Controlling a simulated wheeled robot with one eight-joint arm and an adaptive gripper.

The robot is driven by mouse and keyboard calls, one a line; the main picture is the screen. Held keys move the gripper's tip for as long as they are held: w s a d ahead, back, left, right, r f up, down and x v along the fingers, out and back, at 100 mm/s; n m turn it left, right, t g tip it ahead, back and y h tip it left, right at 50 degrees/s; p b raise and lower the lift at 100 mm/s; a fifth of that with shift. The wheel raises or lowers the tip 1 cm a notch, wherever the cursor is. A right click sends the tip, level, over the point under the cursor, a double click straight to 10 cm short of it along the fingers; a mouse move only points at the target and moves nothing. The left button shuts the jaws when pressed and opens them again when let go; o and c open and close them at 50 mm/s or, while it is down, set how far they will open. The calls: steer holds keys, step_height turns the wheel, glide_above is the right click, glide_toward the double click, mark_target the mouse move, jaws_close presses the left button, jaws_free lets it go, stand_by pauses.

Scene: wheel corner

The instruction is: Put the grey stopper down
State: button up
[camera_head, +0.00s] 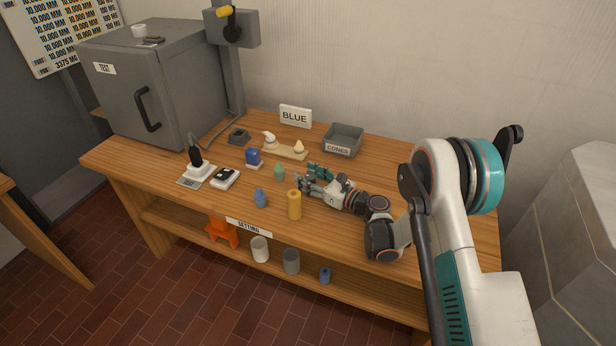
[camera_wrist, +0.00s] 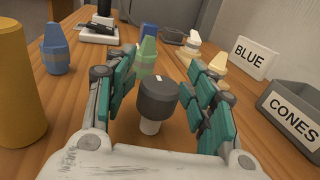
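The grey stopper (camera_wrist: 157,98), a dark grey cap on a short pale stem, stands roughly upright between the fingers of my gripper (camera_wrist: 162,66) in the wrist view. The fingers are spread on both sides of it, and I see no clear grip on the cap. The stem's lower end appears to be at the wooden table (camera_head: 225,205); I cannot tell if it touches. In the head view my gripper (camera_head: 309,178) is low over the table, and its fingers hide the stopper.
A green cone-topped piece (camera_head: 279,173) stands just beyond the fingertips. A blue one (camera_head: 260,198) and a yellow cylinder (camera_head: 294,205) stand nearby. The CONES bin (camera_head: 343,141), BLUE sign (camera_head: 295,116) and a wooden holder (camera_head: 285,149) are behind. Bare table lies between them.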

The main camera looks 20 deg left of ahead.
steer(key=shift+d+r, duration=0.1)
steer(key=shift+r, duration=0.05)
steer(key=p+v, duration=0.2)
steer(key=v, duration=0.8)
steer(key=shift+d, duration=0.15)
steer(key=shift+s+d+b, duration=0.25)
steer(key=shift+d+b, duration=0.2)
steer(key=shift+b, duration=0.2)
steer(key=shift+s+d, duration=0.1)
steer(key=shift+d, duration=0.15)
